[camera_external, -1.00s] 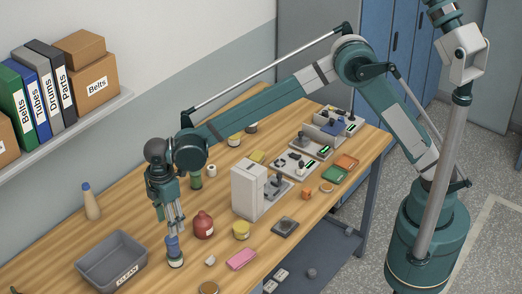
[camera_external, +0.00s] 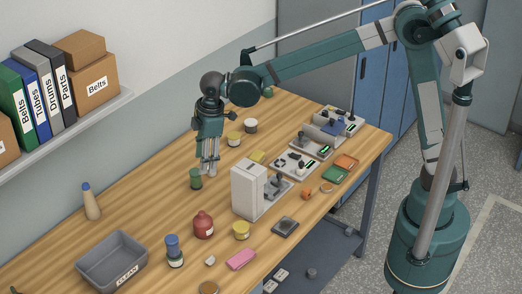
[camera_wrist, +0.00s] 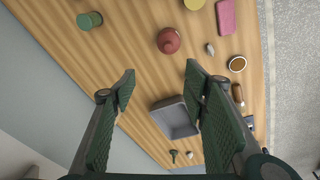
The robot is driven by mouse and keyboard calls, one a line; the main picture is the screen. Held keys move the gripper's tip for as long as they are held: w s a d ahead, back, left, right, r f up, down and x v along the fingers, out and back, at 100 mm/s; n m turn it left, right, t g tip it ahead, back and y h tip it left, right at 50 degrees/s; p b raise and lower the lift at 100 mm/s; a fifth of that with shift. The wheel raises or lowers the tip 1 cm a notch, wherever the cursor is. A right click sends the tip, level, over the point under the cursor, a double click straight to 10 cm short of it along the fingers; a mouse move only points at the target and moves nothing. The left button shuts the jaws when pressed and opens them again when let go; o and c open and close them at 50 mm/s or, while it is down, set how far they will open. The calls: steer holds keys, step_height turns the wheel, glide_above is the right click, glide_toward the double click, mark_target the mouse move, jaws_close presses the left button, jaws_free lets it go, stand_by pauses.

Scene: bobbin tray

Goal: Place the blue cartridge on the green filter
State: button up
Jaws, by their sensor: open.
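The blue cartridge (camera_external: 172,241) stands upright at the front of the table in the external view, with a dark, white-labelled part directly under it. I cannot tell whether that part is separate. I cannot make the cartridge out in the wrist view; a finger may hide it. A green cylinder (camera_external: 196,181), which looks like the green filter, stands farther back; it also shows at the upper left of the wrist view (camera_wrist: 89,20). My gripper (camera_external: 209,172) is open and empty, pointing down just right of the green cylinder in the external view. Its fingers (camera_wrist: 160,72) are apart.
A red bottle (camera_external: 203,226), a yellow jar (camera_external: 241,231) and a pink block (camera_external: 241,259) stand near the cartridge. A grey bin (camera_external: 113,262) is at the left. A white machine (camera_external: 248,190) stands right of my gripper.

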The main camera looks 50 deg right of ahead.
steer(key=s+d+r+m+t, duration=0.1)
steer(key=s+d+r+m, duration=0.15)
steer(key=d, duration=0.65)
steer(key=s+d+r+m+t, duration=0.1)
steer(key=s+d+r, duration=0.25)
steer(key=d, duration=0.45)
steer(key=s+d+r+m, duration=0.2)
steer(key=s+d, duration=0.2)
steer(key=d, duration=0.5)
steer(key=s+d+f+m+t, duration=0.1)
steer(key=s+d+f+m, duration=0.1)
steer(key=s+d, duration=0.7)
steer(key=s+d+f+m+t+h, duration=0.1)
steer(key=s+d+f+m+t, duration=0.1)
steer(key=s+d, duration=0.7)
steer(key=f+m, duration=0.1)
steer(key=m, duration=0.1)
steer(key=shift+s+f+m+t, duration=0.15)
steer(key=shift+f+m+t, duration=0.05)
steer(key=shift+m+t, duration=0.15)
